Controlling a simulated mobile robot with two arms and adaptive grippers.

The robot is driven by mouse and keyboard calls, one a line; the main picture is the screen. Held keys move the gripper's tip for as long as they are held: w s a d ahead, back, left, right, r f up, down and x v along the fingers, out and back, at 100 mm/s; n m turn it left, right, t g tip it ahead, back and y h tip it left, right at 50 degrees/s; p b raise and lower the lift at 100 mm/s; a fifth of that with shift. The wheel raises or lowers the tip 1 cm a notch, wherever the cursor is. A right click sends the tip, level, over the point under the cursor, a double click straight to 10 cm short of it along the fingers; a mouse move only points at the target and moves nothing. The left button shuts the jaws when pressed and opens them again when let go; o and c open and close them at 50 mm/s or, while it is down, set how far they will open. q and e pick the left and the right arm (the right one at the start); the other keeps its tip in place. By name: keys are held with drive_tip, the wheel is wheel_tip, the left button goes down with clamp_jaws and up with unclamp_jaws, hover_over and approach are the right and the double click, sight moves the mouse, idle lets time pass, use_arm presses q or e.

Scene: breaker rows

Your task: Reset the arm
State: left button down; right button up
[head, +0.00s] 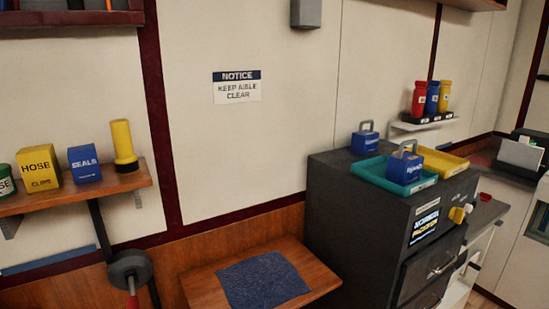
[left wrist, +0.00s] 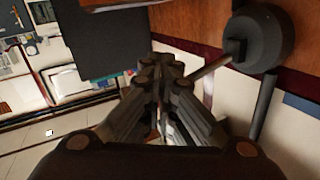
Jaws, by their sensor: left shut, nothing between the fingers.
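My left gripper (left wrist: 165,72) shows in the left wrist view, its dark jointed fingers drawn together and empty. What looks like the same fixture shows in the head view (head: 130,268), low at the left, with a red tip below. Neither gripper is in the head view.
A wooden shelf (head: 70,197) holds boxes and a yellow flashlight (head: 123,143). A small wooden table (head: 205,290) carries a dark blue mat (head: 262,282).

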use_arm(q)
drive_tip(key=s+d+f+n+g+y, duration=0.2)
drive_tip(key=s+d+f+n+y, duration=0.2)
drive_tip(key=d+f+n+y, duration=0.5)
drive_tip(key=s+d+f+m+g, duration=0.1)
drive_tip(key=s+d+g, duration=0.3)
drive_tip(key=s, duration=0.5)
drive_tip(key=s+d+m+g, duration=0.1)
drive_tip(key=s+d+g, duration=0.35)
drive_tip(key=s, duration=0.55)
wheel_tip(320, 180, down, 25)
drive_tip(key=g, duration=0.2)
drive_tip(key=s+a+f, duration=0.2)
drive_tip(key=s+f, duration=0.7)
drive_tip(key=s+a+f+y, duration=0.1)
drive_tip(key=s+f, duration=0.7)
drive_tip(key=s, duration=0.1)
drive_tip(key=shift+a+f+g, duration=0.35)
drive_tip(key=shift+f+g, duration=0.05)
drive_tip(key=shift+g, duration=0.05)
drive_tip(key=shift+s, duration=0.1)
